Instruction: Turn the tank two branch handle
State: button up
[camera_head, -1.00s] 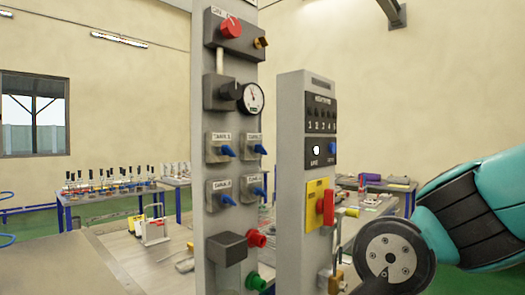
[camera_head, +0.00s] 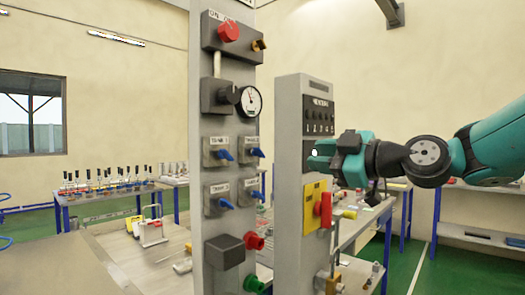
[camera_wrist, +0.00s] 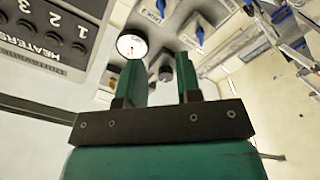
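Several blue handles sit on grey valve blocks on the tall grey panel (camera_head: 222,270): upper left (camera_head: 226,155), upper right (camera_head: 257,153), lower left (camera_head: 227,204) and lower right (camera_head: 257,194). Their labels are too small to read surely, so I cannot tell which is tank two. My gripper (camera_head: 318,155) is right of the handles, apart from them, by the second panel. In the wrist view my gripper (camera_wrist: 160,62) is open and empty, its two green fingers apart. Blue handles (camera_wrist: 200,36) show beyond the fingers.
The narrower panel (camera_head: 289,200) with numbered heater switches and a red switch (camera_head: 326,210) on a yellow plate stands close to my gripper. A round gauge (camera_head: 249,99) and red knob (camera_head: 228,31) are above the handles. A bench (camera_head: 60,200) stands behind.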

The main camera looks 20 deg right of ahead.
aim_at(262, 153)
jog(key=shift+p+x, duration=3.4)
jog(key=shift+x, duration=4.3)
grip_shut()
